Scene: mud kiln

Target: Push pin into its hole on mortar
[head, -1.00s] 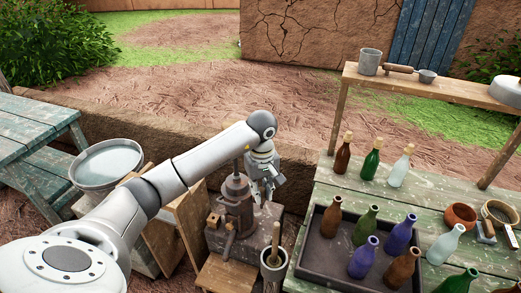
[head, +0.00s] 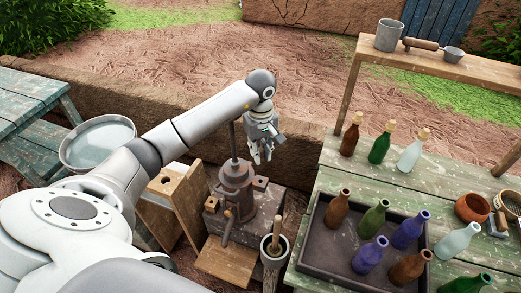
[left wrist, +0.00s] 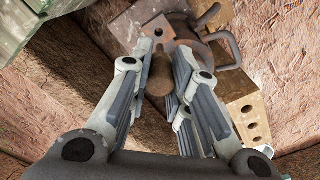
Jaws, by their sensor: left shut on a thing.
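The mortar (head: 236,190) is a rusty brown metal body with a tall thin rod and a side handle, standing on a grey block. My left gripper (head: 262,158) hangs above and to the right of the mortar, fingers down. In the left wrist view a brown rounded pin (left wrist: 160,76) is between the fingers, its narrow end toward the hole. It looks apart from the block, but the gap is hard to judge. My right gripper is out of view.
A grey bucket with a wooden stick (head: 274,253) stands in front of the mortar. At right, a green bench (head: 330,172) carries a dark tray (head: 313,262) of several bottles. A wooden board (head: 190,205) leans left of the mortar.

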